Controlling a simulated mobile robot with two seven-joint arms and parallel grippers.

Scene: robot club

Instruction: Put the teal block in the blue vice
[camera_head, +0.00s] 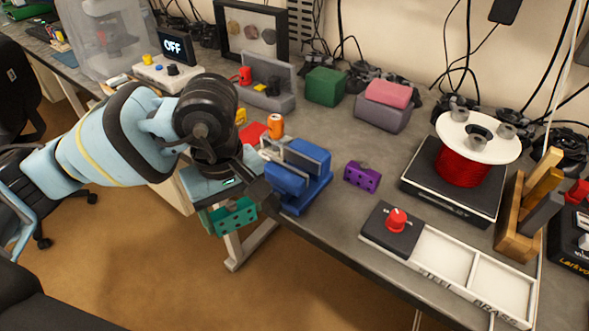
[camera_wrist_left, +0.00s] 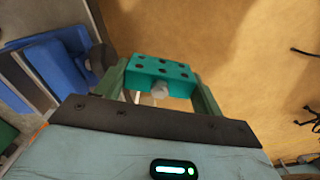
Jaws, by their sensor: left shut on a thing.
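My left gripper (camera_head: 232,211) is shut on the teal block (camera_head: 237,219), which has several dark holes. It holds the block in the air off the table's front edge, above the floor. In the left wrist view the teal block (camera_wrist_left: 163,72) sits between the two green fingers of my left gripper (camera_wrist_left: 160,85). The blue vice (camera_head: 303,177) stands at the table's front edge, just right of the gripper in the head view. In the left wrist view the vice (camera_wrist_left: 62,65) is at the upper left, apart from the block. My right gripper is not in view.
A purple block (camera_head: 362,177) lies right of the vice. An orange can (camera_head: 275,126) and a red piece (camera_head: 251,133) are behind it. A black box with a red knob (camera_head: 396,220) and a white tray (camera_head: 443,252) are at the right. A red spool (camera_head: 464,165) stands behind them.

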